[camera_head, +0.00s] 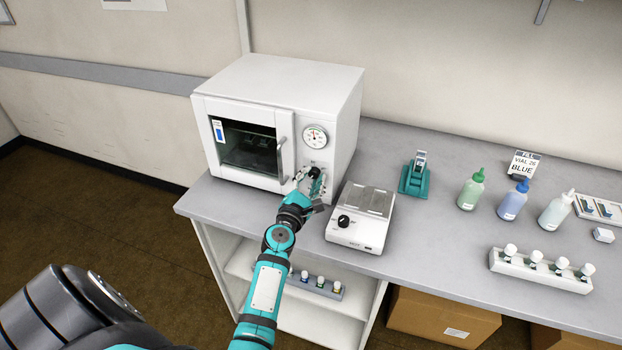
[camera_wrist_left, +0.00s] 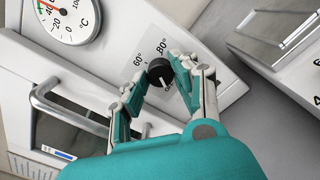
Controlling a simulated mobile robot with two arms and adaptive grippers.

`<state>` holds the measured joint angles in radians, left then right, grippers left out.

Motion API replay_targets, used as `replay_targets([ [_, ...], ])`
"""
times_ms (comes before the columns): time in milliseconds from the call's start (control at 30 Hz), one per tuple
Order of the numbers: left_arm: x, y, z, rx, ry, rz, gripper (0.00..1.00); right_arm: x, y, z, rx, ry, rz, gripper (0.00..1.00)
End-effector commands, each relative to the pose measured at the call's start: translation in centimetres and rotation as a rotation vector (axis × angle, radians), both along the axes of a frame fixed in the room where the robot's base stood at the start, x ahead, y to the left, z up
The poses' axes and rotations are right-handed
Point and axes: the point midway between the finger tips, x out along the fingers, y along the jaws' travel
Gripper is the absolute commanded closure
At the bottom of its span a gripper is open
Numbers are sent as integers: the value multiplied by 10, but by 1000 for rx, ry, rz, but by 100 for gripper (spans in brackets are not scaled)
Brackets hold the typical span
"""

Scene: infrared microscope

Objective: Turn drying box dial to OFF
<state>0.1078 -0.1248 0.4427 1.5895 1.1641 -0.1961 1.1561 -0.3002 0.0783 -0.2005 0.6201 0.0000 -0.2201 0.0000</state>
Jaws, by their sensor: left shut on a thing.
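The white drying box (camera_head: 285,85) stands at the left end of the counter, its glass door closed. Its black dial (camera_wrist_left: 160,72) sits on the front panel below the round thermometer gauge (camera_head: 315,136). My left gripper (camera_head: 314,176) is at the front panel, and in the left wrist view its two fingers (camera_wrist_left: 163,84) are shut on the black dial, one on each side. Marks for 60° and 80° show around the dial. A white line on the dial points toward a label that the fingers partly hide. My right gripper is not in view.
The door handle (camera_head: 283,158) is just left of the dial. A white hotplate (camera_head: 360,216) with its own black knob stands close to the right of my gripper. A teal stand (camera_head: 415,176), bottles (camera_head: 471,190) and a vial rack (camera_head: 540,270) are further right.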

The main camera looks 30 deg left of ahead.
Motion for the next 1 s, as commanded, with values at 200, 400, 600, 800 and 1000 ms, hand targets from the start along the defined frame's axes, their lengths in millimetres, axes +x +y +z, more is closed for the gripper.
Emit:
replay_targets([
  [200,0,0,-2,-7,1,0,100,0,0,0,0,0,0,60],
  [400,0,-1,-2,-6,2,-1,64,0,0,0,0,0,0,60],
  [600,0,0,-1,-4,1,-1,49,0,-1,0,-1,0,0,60],
  [800,-1,-1,-1,-4,0,0,49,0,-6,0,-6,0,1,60],
  [1000,-23,-6,-3,-5,2,0,49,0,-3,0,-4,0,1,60],
])
